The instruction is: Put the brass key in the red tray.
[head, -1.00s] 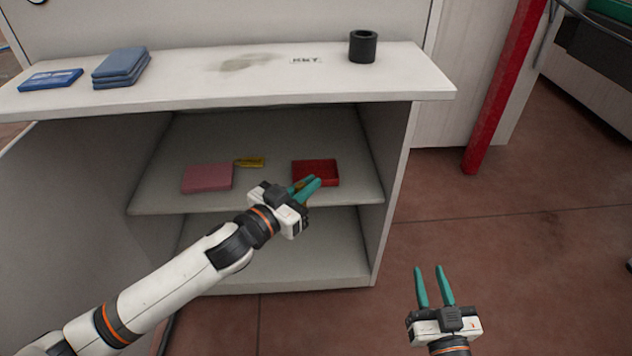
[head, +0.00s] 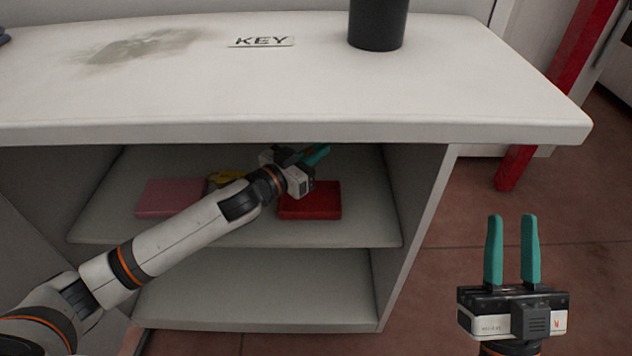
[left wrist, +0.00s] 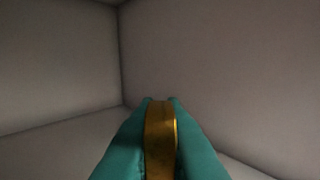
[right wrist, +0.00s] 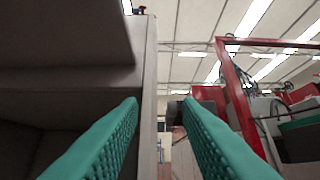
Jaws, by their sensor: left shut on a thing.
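The red tray (head: 310,207) lies on the upper inner shelf of the white cabinet, its back part hidden by my left gripper. My left gripper (head: 316,155) is inside the cabinet and overlaps the tray's far edge in the head view; it looks raised above the shelf. Its teal fingers are shut on a brass piece, taken as the brass key (left wrist: 160,140), seen edge-on between the fingertips in the left wrist view. My right gripper (head: 511,250) is open and empty, outside the cabinet to the right, over the floor.
A pink tray or block (head: 170,198) and a yellow object (head: 226,177), partly behind my left arm, lie left on the same shelf. The cabinet top (head: 300,95) overhangs the shelf; it bears a KEY label (head: 261,41) and a dark cup (head: 378,25).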

